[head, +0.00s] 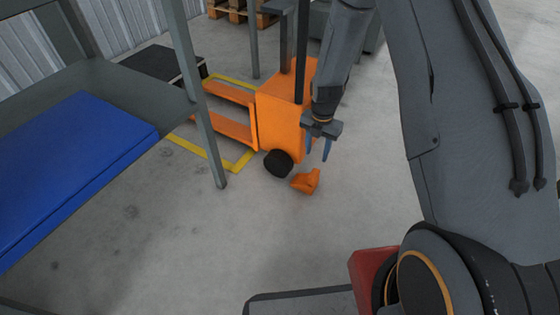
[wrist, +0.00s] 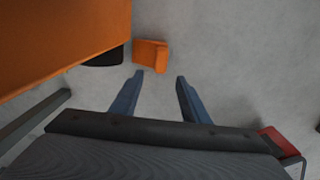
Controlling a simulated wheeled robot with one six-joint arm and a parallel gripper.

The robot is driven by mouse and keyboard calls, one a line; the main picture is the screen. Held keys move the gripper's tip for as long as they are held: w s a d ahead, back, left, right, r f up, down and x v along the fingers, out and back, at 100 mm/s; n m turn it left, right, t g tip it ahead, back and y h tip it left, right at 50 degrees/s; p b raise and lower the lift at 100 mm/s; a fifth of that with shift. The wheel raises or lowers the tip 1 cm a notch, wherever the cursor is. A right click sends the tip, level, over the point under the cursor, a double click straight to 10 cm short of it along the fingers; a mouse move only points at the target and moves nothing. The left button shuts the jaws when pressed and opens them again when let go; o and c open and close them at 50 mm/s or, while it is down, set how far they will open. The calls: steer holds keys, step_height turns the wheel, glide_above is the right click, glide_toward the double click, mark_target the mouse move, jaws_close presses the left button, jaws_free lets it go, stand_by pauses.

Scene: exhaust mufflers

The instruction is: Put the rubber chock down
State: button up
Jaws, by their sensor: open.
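The rubber chock (head: 307,181) is a small orange wedge on the concrete floor, beside the black wheel (head: 278,163) of the orange pallet truck (head: 283,110). It also shows in the wrist view (wrist: 151,55), ahead of the fingertips. My gripper (head: 318,149) is open, its two blue fingers pointing down, with the chock apart from them in the wrist view. In the wrist view my gripper (wrist: 159,76) has nothing between its fingers. I cannot tell whether the chock touches the wheel.
A grey table (head: 104,86) with a blue mat (head: 75,165) stands at the left, its leg near the truck. Yellow floor lines (head: 210,160) surround the truck's forks. A wooden pallet (head: 238,12) is at the back. The floor in front of the chock is clear.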

steer(key=s+a+r+m, duration=0.5)
steer(key=a+r, duration=0.3)
steer(key=r, duration=0.3)
steer(key=s+a+r+m, duration=0.55)
steer(key=a+r, duration=0.25)
steer(key=r, duration=0.4)
steer(key=s+a+r+m, duration=0.1)
steer(key=s+r+m, duration=0.2)
steer(key=s, duration=0.5)
steer(key=s+a+r+m+y, duration=0.1)
steer(key=s+r+m, duration=0.3)
steer(key=s, duration=0.4)
steer(key=s+a+r+m, duration=0.2)
steer(key=s+r+m, duration=0.2)
steer(key=s, duration=0.5)
steer(key=shift+a+r+y, duration=0.3)
steer(key=shift+r, duration=0.25)
steer(key=shift+r+m+p, duration=0.25)
steer(key=shift+r+p, duration=0.3)
steer(key=shift+r, duration=0.05)
